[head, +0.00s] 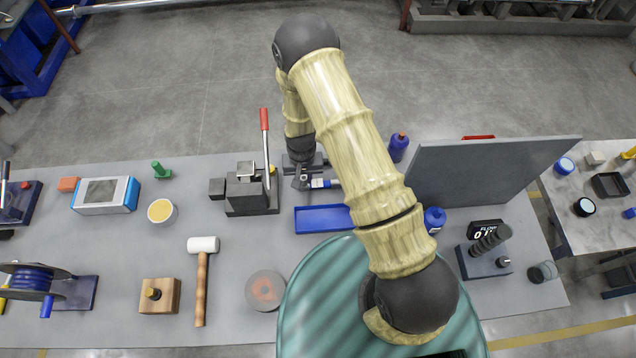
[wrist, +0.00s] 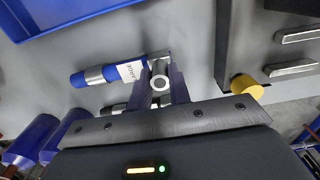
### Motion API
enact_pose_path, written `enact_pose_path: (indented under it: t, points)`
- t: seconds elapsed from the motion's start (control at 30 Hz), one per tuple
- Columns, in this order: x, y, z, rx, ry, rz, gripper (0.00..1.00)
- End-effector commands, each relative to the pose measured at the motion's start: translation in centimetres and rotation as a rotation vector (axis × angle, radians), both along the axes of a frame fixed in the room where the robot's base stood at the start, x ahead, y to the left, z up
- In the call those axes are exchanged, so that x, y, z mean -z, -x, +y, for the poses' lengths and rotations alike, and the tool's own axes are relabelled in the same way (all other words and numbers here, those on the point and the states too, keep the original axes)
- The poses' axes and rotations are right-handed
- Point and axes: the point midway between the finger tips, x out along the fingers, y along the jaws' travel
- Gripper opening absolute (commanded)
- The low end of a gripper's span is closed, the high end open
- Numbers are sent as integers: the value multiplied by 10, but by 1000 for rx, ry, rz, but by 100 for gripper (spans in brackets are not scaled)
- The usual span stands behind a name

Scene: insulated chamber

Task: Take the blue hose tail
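The blue hose tail (wrist: 98,76) has a white label and metal bands, and lies across the wrist view at upper left. Its pale metal end reaches the tips of my gripper (wrist: 160,68). In the head view the hose tail (head: 321,184) shows just right of my gripper (head: 301,182), above the blue tray. A white ring with a dark centre (wrist: 161,82) sits between the two fingers, which have a narrow gap. I cannot tell whether the fingers press on anything. My arm covers part of the bench to the right.
The blue tray (head: 322,219) is just below the gripper in the head view. A dark clamp with a red-handled lever (head: 251,190) stands to its left. A grey upright panel (head: 480,180) and a blue bottle (head: 398,148) are at right. A mallet (head: 201,285) lies at front left.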

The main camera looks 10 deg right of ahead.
Motion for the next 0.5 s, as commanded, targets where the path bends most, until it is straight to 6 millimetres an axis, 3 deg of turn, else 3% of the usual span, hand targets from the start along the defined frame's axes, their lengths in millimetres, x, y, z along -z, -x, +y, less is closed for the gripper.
enact_pose_path:
  t: [0.5]
  points:
    - [-28, 0, 0, 0, 0, 0, 0]
